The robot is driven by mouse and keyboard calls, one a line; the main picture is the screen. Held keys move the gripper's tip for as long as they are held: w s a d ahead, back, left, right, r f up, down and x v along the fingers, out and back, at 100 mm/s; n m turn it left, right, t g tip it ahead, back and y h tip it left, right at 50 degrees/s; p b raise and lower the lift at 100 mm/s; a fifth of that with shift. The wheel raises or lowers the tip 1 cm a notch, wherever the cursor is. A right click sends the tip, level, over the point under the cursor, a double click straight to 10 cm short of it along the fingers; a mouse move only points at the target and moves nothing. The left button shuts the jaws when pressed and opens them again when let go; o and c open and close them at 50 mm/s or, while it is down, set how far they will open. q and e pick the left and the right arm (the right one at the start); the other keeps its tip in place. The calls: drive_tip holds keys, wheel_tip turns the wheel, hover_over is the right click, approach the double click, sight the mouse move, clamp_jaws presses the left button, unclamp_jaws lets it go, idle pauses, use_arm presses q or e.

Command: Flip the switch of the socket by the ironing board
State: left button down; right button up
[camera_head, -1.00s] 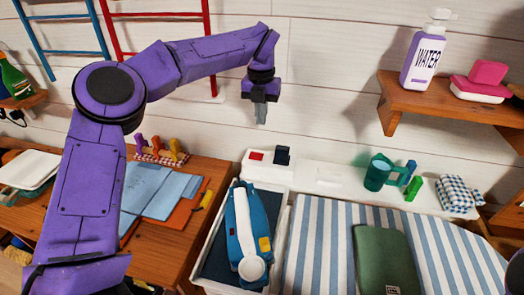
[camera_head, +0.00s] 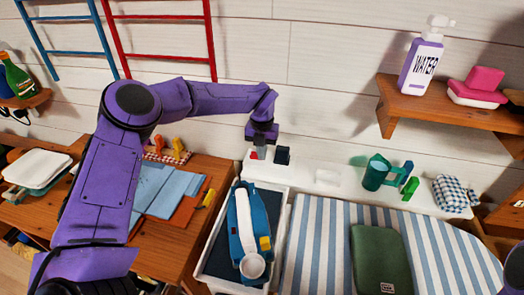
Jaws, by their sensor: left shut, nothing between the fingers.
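The socket (camera_head: 262,171) is a white block on the white ledge behind the ironing board. It carries a red switch (camera_head: 254,155) on its left and a black plug (camera_head: 282,155) on its right. My left gripper (camera_head: 261,150) is shut and empty, pointing down over the socket. Its fingertips are right by the red switch and partly hide it, so I cannot tell whether they touch it. The ironing board (camera_head: 322,240) has a blue and white striped cover. My right gripper is out of view.
A blue and white iron (camera_head: 246,232) lies in a tray just in front of the socket. A teal cup (camera_head: 375,174) stands farther right on the ledge. A folded green cloth (camera_head: 380,260) lies on the board.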

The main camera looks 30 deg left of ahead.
use_arm(q)
drive_tip(key=shift+d+f+y, duration=0.1)
drive_tip(key=shift+f+y, duration=0.15)
drive_tip(key=shift+y, duration=0.05)
drive_tip(key=shift+s+a+r+p, duration=0.15)
drive_tip(key=shift+a+r+p, duration=0.2)
drive_tip(key=shift+a, duration=0.4)
